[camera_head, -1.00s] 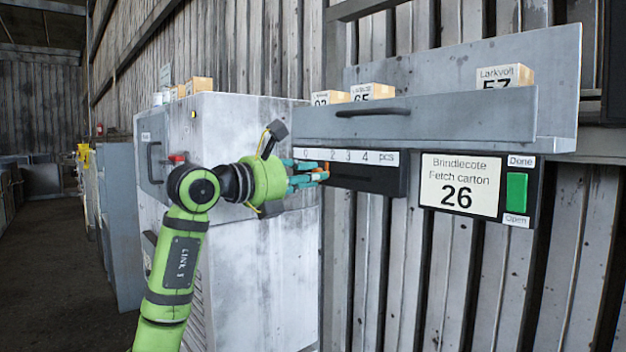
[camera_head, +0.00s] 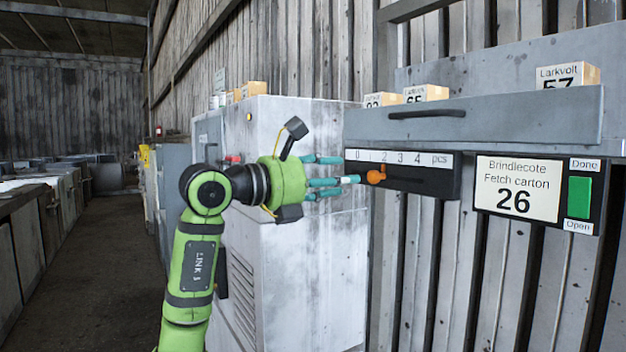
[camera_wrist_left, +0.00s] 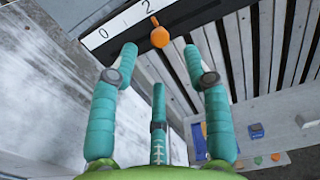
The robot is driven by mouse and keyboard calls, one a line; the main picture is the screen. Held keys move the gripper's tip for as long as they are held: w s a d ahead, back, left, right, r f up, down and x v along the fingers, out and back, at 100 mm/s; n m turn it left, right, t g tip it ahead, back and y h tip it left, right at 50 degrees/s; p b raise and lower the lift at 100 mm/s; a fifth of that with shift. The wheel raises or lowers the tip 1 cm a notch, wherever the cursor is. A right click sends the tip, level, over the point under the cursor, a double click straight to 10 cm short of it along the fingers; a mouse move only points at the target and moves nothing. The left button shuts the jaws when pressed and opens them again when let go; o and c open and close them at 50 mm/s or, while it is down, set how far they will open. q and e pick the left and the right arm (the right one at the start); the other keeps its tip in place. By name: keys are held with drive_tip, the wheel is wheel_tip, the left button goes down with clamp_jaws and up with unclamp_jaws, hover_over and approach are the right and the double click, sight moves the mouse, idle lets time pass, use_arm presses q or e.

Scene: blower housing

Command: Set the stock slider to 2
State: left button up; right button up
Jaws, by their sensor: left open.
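The stock slider is an orange knob (camera_head: 375,177) on a dark bar under a white scale strip (camera_head: 436,160) marked 0 to 4 pcs. Its narrow pointer sits at about the 2 mark. The knob also shows in the left wrist view (camera_wrist_left: 160,37), with its pointer beside the 2. My left gripper (camera_head: 345,170) is open, its teal fingers pointing at the knob from the left. In the left wrist view the fingertips (camera_wrist_left: 160,50) stand either side of and just short of the knob, with nothing held. My right gripper is not in view.
A grey drawer (camera_head: 470,120) with a dark handle is above the scale, with small numbered cartons (camera_head: 425,93) behind. A sign (camera_head: 516,190) reads "Brindlecote Fetch carton 26", beside a green button (camera_head: 579,197). A pale cabinet (camera_head: 300,140) stands behind my left arm.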

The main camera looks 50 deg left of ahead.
use_arm(q)
drive_tip(key=shift+s+a, duration=0.2)
drive_tip(key=shift+s, duration=2.35)
